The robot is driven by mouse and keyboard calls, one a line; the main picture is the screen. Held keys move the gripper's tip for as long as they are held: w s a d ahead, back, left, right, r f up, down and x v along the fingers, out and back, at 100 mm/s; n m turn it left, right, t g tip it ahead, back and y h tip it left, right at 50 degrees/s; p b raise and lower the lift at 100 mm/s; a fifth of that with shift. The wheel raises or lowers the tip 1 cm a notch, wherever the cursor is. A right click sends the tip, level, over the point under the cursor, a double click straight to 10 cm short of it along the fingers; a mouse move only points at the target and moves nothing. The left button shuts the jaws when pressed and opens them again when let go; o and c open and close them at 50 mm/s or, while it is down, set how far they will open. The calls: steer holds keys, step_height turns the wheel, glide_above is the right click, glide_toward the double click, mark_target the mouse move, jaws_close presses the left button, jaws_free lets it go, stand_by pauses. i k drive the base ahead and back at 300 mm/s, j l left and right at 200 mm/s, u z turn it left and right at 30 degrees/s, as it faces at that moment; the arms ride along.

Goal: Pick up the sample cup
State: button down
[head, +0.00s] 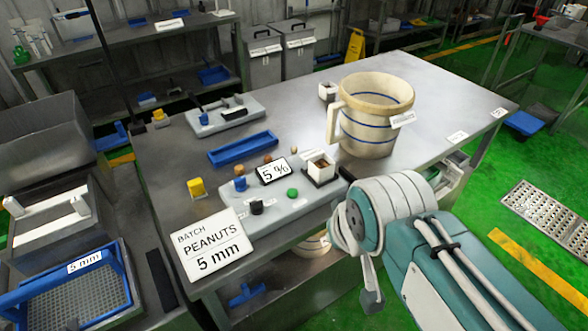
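A small white square cup (321,168) with brown contents stands upright near the right end of a pale grey board on the steel table. A much larger beige jug (366,128) with blue bands, a side handle and a white tag stands behind it to the right. I cannot tell for sure which is the sample cup. My teal and white arm comes in from the lower right. A grey part (370,285) hangs at its near end, apart from both vessels, in front of the table's edge. Its fingers cannot be made out, and no held thing shows.
The pale board (318,206) also holds a "5 %" sign (274,171) and several small coloured knobs. A "PEANUTS 5 mm" sign (212,245) is at the front left corner. A blue tray (243,147) lies behind. The table's right side (455,105) is mostly clear.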

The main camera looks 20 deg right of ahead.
mark_target(321, 167)
steer(key=i+l, duration=0.15)
steer(key=l, duration=0.25)
steer(key=i+l, duration=0.15)
steer(key=l, duration=0.2)
steer(key=i+l, duration=0.15)
steer(key=l, duration=0.25)
steer(key=u, duration=0.05)
